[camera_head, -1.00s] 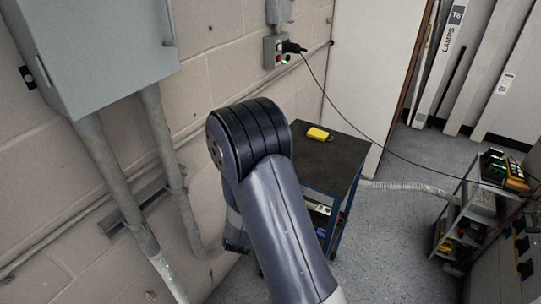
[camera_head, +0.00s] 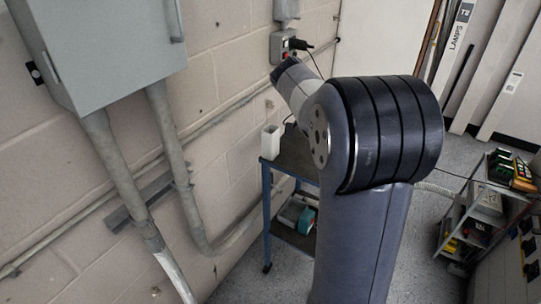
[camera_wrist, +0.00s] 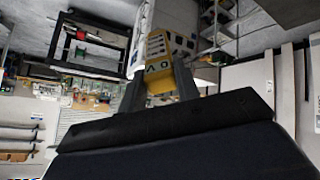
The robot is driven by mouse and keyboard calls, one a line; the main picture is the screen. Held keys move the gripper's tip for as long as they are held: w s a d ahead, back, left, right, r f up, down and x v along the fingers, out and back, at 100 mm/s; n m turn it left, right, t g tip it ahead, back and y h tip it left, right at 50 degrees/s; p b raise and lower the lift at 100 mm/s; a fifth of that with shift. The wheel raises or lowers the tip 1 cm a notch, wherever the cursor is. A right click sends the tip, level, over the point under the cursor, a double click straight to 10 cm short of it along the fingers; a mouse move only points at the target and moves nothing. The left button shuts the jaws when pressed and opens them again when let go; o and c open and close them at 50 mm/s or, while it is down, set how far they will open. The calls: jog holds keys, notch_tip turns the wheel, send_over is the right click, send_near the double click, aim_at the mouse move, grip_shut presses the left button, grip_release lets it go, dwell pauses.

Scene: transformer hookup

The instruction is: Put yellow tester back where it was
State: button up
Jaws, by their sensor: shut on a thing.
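My gripper (camera_wrist: 158,82) is shut on the yellow tester (camera_wrist: 159,60), which sticks out beyond the fingers in the wrist view. The tester has a yellow body with a grey face and dark markings. In the head view my arm's large dark joint fills the middle right, and the gripper and held tester are hidden behind the arm. The dark-topped cart (camera_head: 289,157) stands by the wall, its top mostly covered by my arm.
A white open-topped holder (camera_head: 271,142) stands at the cart's left edge. A wall outlet box (camera_head: 281,47) has a black plug and cable. A shelf cart (camera_head: 475,205) at the right carries several devices. A grey cabinet (camera_head: 100,50) hangs at the left.

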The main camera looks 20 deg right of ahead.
jog(key=a+r+t+y, duration=0.4)
jog(key=a+r+y, duration=0.2)
jog(key=a+r, duration=0.3)
jog(key=shift+s+a+r+t, duration=0.25)
jog(key=shift+a+r+t, duration=0.05)
jog(key=shift+r, duration=0.35)
